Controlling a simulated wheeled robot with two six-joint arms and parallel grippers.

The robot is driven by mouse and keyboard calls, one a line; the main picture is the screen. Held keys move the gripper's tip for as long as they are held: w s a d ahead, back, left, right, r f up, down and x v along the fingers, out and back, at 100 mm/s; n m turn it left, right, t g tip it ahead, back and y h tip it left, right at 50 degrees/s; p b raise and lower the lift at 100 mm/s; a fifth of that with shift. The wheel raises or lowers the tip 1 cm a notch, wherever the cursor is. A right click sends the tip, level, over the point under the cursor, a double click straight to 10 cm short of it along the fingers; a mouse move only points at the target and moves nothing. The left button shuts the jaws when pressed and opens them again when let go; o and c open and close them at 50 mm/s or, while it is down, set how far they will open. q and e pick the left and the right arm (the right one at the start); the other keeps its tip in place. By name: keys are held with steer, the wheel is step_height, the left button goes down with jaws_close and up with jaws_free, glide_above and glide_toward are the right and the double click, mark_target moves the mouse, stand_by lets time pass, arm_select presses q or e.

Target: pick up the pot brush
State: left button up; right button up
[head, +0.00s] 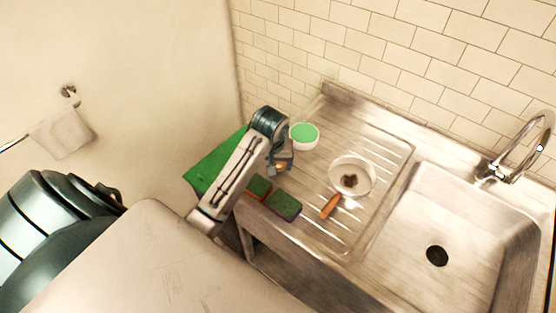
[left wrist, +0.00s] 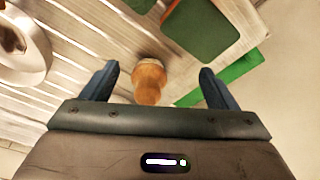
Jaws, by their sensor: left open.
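The likely pot brush shows as a rounded orange-brown wooden knob (left wrist: 150,80) between my spread left fingers in the left wrist view. In the head view only a small orange bit of it (head: 281,167) shows beneath my left gripper (head: 281,162). My left gripper, also in the wrist view (left wrist: 154,84), is open, one finger on each side of the knob, with gaps on both sides. The brush's lower part and bristles are hidden, and I cannot tell the gripper's height above the board. My right gripper is not in view.
A white bowl (head: 366,165) and an orange handle (head: 331,206) are on the ribbed drainboard (head: 385,150). A green-filled white bowl (head: 304,136) stands behind the gripper. The sink (head: 465,215) is at right.

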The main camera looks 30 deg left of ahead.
arm_select(q)
steer(key=w+r, duration=0.1)
steer(key=w+a+r+n, duration=0.1)
steer(key=w, duration=0.1)
steer(key=w+a+r+n, duration=0.1)
steer(key=w+r, duration=0.1)
steer(key=shift+w, duration=0.25)
steer(key=shift+w+a+f+g, duration=0.1)
steer(key=shift+g, duration=0.2)
step_height(320, 180, down, 3)
steer(key=shift+a+r+b, duration=0.1)
steer(key=shift+r+b, duration=0.05)
steer(key=shift+b, duration=0.95)
steer(key=shift+w+a+f+p, duration=0.1)
steer(key=shift+w+f+p, duration=0.2)
steer(key=shift+f+p, duration=0.45)
steer(key=shift+f, duration=0.35)
steer(key=f+p, duration=0.1)
steer(key=f, duration=0.1)
steer(key=w+f+p, duration=0.1)
steer(key=f, duration=0.1)
steer(key=shift+a+f+p, duration=0.1)
steer(key=shift+f+p, duration=0.15)
steer(key=shift+p, duration=0.15)
steer(key=shift+f, duration=0.4)
steer(key=c, duration=1.1)
steer(key=shift+r, duration=0.15)
